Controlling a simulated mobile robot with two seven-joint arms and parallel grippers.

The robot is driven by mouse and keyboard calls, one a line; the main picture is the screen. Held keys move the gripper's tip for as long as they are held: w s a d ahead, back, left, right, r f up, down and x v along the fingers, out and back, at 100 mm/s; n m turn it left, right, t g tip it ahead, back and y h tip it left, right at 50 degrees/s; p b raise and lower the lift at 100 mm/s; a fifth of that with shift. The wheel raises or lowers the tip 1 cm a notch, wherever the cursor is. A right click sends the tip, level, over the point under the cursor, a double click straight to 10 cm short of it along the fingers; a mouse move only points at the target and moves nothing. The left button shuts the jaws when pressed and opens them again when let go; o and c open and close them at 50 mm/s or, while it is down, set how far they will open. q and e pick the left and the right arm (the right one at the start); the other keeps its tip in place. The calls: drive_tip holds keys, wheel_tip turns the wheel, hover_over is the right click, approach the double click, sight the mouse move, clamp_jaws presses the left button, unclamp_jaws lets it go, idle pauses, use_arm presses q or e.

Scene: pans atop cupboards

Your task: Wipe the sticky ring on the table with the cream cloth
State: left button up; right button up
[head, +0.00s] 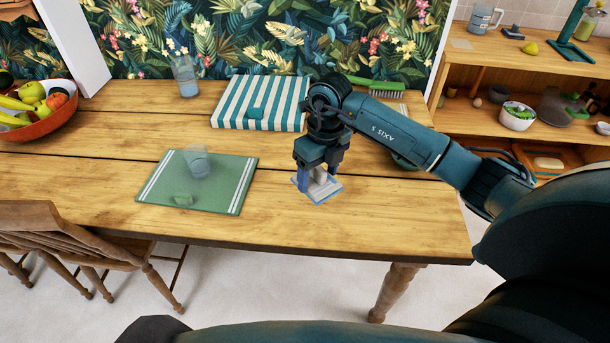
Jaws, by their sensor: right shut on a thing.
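My right gripper (318,172) is over the right part of the wooden table (270,215), pointing down. It is shut on a small pale cloth with blue edges (325,192), which is at or just above the tabletop; I cannot tell if it touches. The gripper hides part of the cloth. I cannot make out the sticky ring; it may be hidden by the cloth or gripper. My left gripper is not in view.
A green placemat (228,197) with a glass (197,161) lies left of the cloth. A fruit bowl (50,122) stands far left. The front tabletop around the cloth is clear.

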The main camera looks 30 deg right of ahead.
sight(333, 184)
drive_tip(key=shift+h, duration=0.4)
drive_tip(key=d+f, duration=0.1)
drive_tip(key=w+d+f, duration=0.1)
drive_tip(key=d, duration=0.1)
drive_tip(key=d+b, duration=0.1)
drive_tip(key=d, duration=0.1)
drive_tip(key=shift+w+f, duration=0.3)
drive_tip(key=shift+f, duration=0.1)
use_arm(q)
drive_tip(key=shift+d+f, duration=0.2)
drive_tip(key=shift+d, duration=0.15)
use_arm(e)
wheel_tip(333, 184, down, 5)
drive_tip(key=b, duration=0.3)
drive_tip(key=shift+r, duration=0.15)
use_arm(q)
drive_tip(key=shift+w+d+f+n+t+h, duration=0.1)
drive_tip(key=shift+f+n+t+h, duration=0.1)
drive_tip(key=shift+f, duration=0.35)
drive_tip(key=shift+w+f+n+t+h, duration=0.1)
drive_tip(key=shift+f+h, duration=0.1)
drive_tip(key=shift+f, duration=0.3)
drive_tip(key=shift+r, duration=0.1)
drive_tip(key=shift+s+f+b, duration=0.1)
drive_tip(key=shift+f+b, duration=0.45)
drive_tip(key=shift+b, duration=0.1)
use_arm(e)
drive_tip(key=shift+f, duration=0.65)
